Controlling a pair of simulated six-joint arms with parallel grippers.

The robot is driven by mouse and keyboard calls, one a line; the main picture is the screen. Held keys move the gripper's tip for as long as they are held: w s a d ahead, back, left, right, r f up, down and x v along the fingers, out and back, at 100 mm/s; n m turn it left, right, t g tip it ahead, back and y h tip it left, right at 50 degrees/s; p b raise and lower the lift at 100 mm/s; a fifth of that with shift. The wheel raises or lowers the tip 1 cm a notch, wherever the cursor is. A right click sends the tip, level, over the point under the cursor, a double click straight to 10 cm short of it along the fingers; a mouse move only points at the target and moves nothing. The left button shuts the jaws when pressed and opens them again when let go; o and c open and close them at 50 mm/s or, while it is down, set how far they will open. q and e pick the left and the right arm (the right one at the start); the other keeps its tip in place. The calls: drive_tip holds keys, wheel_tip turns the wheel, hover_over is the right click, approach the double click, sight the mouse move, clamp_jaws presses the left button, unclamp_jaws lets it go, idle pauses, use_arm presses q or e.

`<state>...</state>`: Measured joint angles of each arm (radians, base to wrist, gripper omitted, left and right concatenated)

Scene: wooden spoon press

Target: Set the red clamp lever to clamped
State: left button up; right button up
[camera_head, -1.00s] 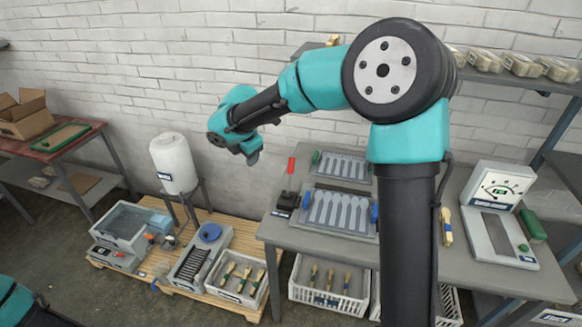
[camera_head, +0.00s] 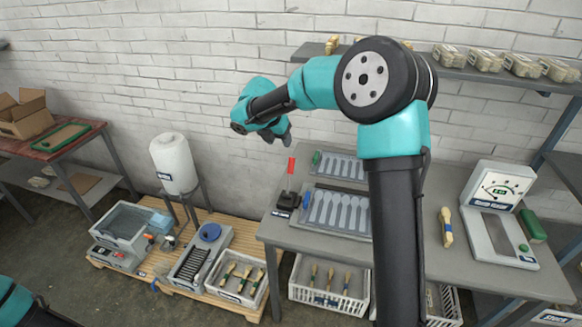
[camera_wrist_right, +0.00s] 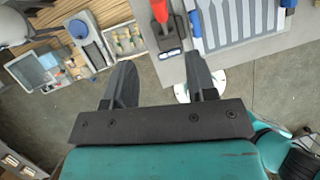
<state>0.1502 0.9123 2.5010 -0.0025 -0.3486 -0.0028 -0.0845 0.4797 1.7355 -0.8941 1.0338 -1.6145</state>
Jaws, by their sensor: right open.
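The red clamp lever (camera_head: 291,165) stands at the left end of the grey bench, on a small black base (camera_head: 288,200). In the right wrist view the red lever (camera_wrist_right: 160,12) is at the top edge, partly cut off, with its black base (camera_wrist_right: 170,45) below. My right gripper (camera_head: 280,138) is in the air above and a little left of the lever in the head view. Its two dark fingers (camera_wrist_right: 160,72) are apart in the wrist view, with nothing between them. The gripper looks clear of the lever. My left gripper is out of view.
Beside the lever lie a spoon mould tray with blue handles (camera_head: 335,212) and another tray behind it (camera_head: 340,166). A gauge press (camera_head: 497,215) stands at the right. A white tank (camera_head: 174,163) stands at the left. A brick wall is behind.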

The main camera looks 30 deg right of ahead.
sight(290, 164)
drive_tip(key=x, duration=1.6)
drive_tip(key=shift+c, duration=0.5)
clamp_jaws()
